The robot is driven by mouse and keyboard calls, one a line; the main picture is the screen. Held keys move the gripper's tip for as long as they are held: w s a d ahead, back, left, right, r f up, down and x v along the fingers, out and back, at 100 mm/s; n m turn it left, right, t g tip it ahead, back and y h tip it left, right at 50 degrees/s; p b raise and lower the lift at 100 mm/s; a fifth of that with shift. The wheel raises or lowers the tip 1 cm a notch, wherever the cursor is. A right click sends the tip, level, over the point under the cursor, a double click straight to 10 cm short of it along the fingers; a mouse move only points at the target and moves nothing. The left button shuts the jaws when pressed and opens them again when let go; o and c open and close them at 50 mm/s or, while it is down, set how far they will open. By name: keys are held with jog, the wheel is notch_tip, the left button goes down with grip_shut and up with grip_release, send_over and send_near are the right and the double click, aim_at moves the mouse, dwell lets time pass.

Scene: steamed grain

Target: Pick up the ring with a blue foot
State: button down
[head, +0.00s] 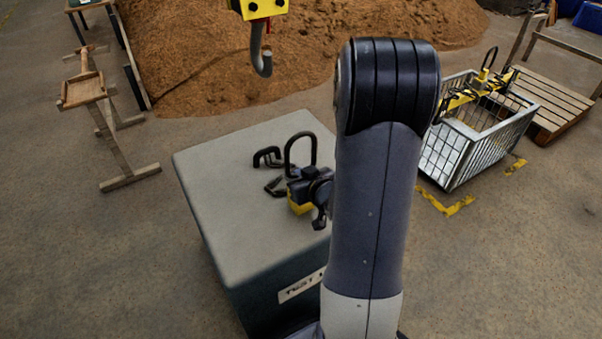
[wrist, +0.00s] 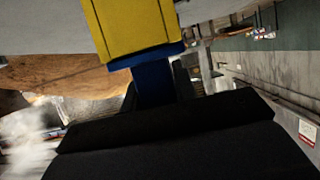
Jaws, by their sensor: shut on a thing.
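The ring (head: 287,152) is a dark upright loop above the grey-topped test block (head: 235,225). A yellow block (head: 299,208) shows below it, and also fills the top of the wrist view (wrist: 130,25). In the wrist view the ring's blue foot (wrist: 153,82) adjoins this yellow block. My gripper (head: 300,184) is at the base of the loop, shut on the blue foot. In the head view the gripper hides the foot. I cannot tell whether the yellow block touches the top.
Dark C-shaped pieces (head: 266,153) lie left of the ring. A crane hook (head: 262,62) hangs beyond the block. A grain heap (head: 215,60) and wooden trestle (head: 105,120) are behind.

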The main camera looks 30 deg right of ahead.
jog(key=shift+r, duration=0.15)
notch_tip(320, 180, up, 14)
jog(key=p, duration=0.9)
jog(key=shift+r+p, duration=0.25)
jog(key=shift+p, duration=0.05)
dwell(0.4)
jog(key=shift+w, duration=0.1)
dwell(0.6)
